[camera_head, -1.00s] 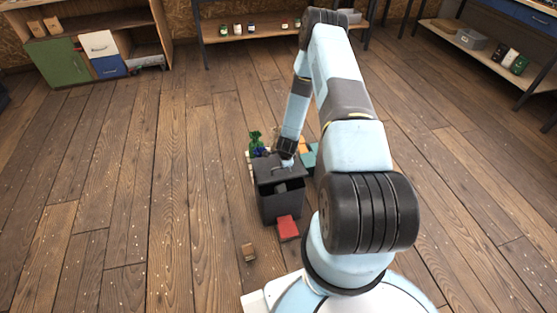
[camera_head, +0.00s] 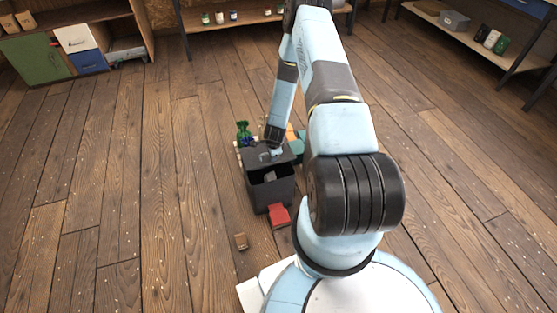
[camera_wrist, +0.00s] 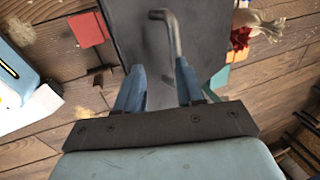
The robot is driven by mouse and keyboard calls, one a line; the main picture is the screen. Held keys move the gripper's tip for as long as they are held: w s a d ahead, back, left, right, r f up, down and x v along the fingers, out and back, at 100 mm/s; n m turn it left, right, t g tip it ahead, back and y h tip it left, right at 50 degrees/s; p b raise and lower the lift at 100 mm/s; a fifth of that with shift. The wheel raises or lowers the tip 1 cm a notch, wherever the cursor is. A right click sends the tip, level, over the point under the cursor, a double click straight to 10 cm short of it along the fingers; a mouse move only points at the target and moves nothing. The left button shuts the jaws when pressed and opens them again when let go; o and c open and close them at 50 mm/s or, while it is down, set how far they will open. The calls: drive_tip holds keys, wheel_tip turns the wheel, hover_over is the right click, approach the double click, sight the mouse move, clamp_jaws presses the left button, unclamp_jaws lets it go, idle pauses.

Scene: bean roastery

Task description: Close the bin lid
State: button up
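The dark grey bin (camera_head: 272,196) stands on the floor in front of my base. Its lid (camera_head: 260,157) is tilted up, leaving a dark gap at the near side where something grey shows inside. In the wrist view the flat dark lid (camera_wrist: 135,30) fills the middle and carries a bent grey metal handle (camera_wrist: 173,35). My gripper (camera_wrist: 158,80) is over the lid, its two blue fingers apart. The handle's end is close to the right finger; I cannot tell whether they touch. In the head view my gripper (camera_head: 275,150) is at the lid's top.
A red piece (camera_head: 279,215) lies at the bin's near foot, and a small brown block (camera_head: 241,241) is nearer. A green item (camera_head: 243,132) and other coloured things stand behind the bin. Shelves line the back. The floor at left is clear.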

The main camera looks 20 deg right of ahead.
drive_tip(key=s+a+r, duration=0.1)
drive_tip(key=s+r, duration=0.7)
drive_tip(key=s, duration=0.3)
drive_tip(key=shift+s+a+r, duration=0.15)
drive_tip(key=shift+s+a, duration=0.05)
drive_tip(key=shift+s, duration=0.15)
idle(1.2)
drive_tip(key=shift+r, duration=0.1)
idle(0.4)
drive_tip(key=v, duration=1.3)
drive_tip(key=shift+r, duration=0.2)
drive_tip(key=shift+s, duration=0.1)
